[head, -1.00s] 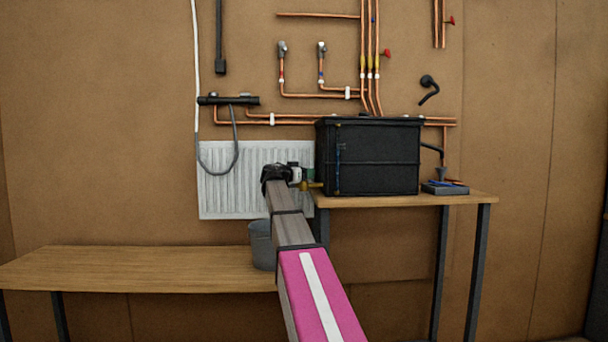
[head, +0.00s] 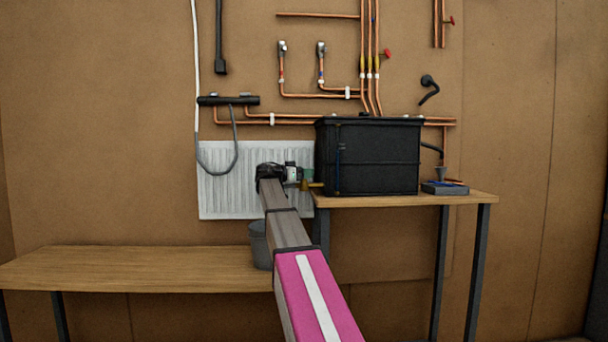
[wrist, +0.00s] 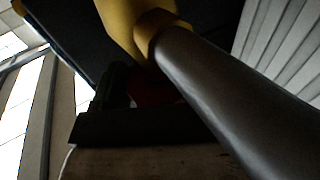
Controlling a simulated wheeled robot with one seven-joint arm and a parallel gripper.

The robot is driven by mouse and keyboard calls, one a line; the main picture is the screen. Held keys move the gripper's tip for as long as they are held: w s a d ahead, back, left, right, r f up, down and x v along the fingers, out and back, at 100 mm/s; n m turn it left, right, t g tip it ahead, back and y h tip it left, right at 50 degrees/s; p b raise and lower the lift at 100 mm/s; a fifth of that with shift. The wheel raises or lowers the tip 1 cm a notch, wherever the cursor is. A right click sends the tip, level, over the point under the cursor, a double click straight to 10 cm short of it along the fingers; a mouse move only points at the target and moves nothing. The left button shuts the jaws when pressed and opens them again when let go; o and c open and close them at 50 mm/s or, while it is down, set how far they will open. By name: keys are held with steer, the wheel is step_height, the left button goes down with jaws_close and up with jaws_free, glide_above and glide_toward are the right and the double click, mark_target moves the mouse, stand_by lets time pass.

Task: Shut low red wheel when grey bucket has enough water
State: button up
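The grey bucket (head: 259,246) stands at the right end of the low bench, partly behind my arm. Its inside and water level are hidden. A brass tap (head: 314,186) sticks out from the lower left of the black tank; it looms large in the wrist view (wrist: 125,22). A smooth dark grey column runs from the tap's end; I cannot tell whether it is water or pipe. A dim red patch, perhaps the low red wheel (wrist: 150,88), shows beside dark gripper parts. My gripper (head: 306,175) is at the tap; its grip is too dark to judge.
The black tank (head: 380,160) stands on the higher table (head: 420,199), with a blue tray (head: 443,188) to its right. A white radiator (head: 225,180) hangs behind my arm. Another red handle (head: 386,54) is high on the pipes. The low bench (head: 130,268) is clear on the left.

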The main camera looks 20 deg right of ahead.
steer(key=shift+o, duration=1.3)
steer(key=s+a, duration=0.2)
steer(key=a, duration=0.8)
steer(key=shift+a, duration=0.35)
